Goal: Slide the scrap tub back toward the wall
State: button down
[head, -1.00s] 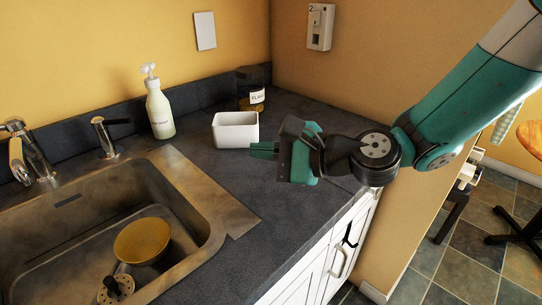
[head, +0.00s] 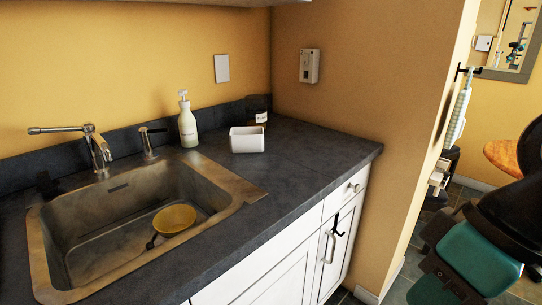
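The scrap tub is a small white open box (head: 247,144). It stands upright on the dark counter (head: 290,165), right of the sink and a little in front of a dark jar. Bare counter shows around its front and right side. The wall behind is yellow, with a low dark upstand (head: 215,118) along the counter's back. A gap to the upstand seems to be left behind the tub, but its size is hard to judge. Nothing touches the tub's visible sides.
A soap bottle (head: 187,122) stands left of the tub, and the dark labelled jar (head: 258,108) stands close behind its right side. The sink (head: 55,225) holds a yellow bowl (head: 174,219). The counter right of the tub is clear up to the side wall.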

aim_at(245, 140)
jog(key=u, duration=0.3)
jog(key=k, duration=0.25)
jog(key=z, duration=1.1)
jog(key=i, duration=1.3)
jog(key=u, duration=1)
jog(key=i, duration=0.35)
jog(key=u, duration=0.3)
